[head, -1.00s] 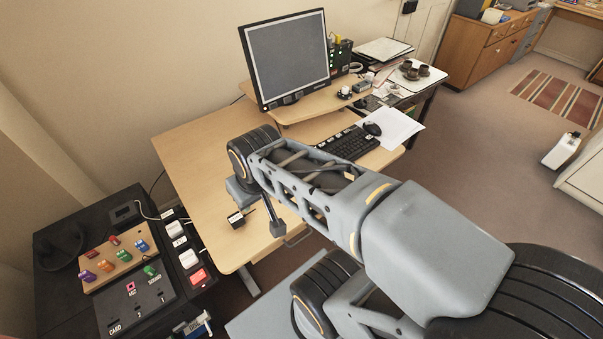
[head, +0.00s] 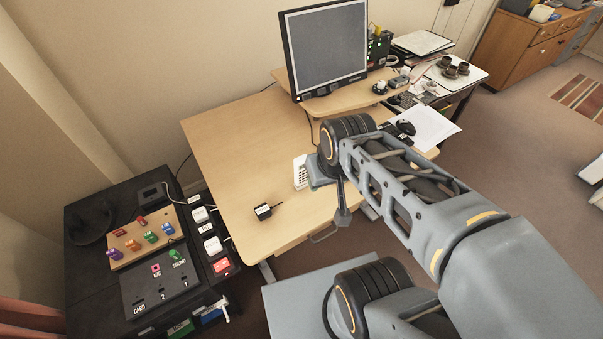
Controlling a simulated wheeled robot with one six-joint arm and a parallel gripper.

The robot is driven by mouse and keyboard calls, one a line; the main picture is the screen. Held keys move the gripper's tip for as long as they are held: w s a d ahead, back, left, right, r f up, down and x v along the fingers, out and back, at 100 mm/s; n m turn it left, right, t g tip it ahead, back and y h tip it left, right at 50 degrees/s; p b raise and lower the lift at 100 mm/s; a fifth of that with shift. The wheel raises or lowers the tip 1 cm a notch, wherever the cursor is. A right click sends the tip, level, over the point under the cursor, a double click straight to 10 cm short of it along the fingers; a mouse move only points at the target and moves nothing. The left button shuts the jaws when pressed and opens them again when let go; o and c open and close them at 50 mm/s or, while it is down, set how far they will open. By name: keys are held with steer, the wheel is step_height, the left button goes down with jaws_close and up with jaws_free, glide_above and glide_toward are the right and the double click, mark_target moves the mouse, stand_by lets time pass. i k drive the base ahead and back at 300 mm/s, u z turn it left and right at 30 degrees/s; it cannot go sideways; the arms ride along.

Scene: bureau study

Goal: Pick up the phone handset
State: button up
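A white object with rows of dark keys (head: 301,172) lies on the wooden desk (head: 235,150). It may be the phone handset, but its right side is hidden behind my wrist, so I cannot be sure. My gripper (head: 335,200) hangs over the desk just right of it. One grey finger shows pointing down; the rest is hidden by my arm. I cannot tell its opening, and nothing visible is held. A black curved thing (head: 90,226) lies on the black cabinet at the left; its kind is unclear.
A monitor (head: 326,48) stands on a raised shelf behind. The black cabinet (head: 140,290) carries coloured switches. The desk's left part is mostly clear. A mouse (head: 405,127) lies at the right.

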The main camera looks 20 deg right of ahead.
mark_target(300, 176)
steer(key=z, duration=1.8)
steer(key=i, duration=1.35)
steer(key=u, duration=3.9)
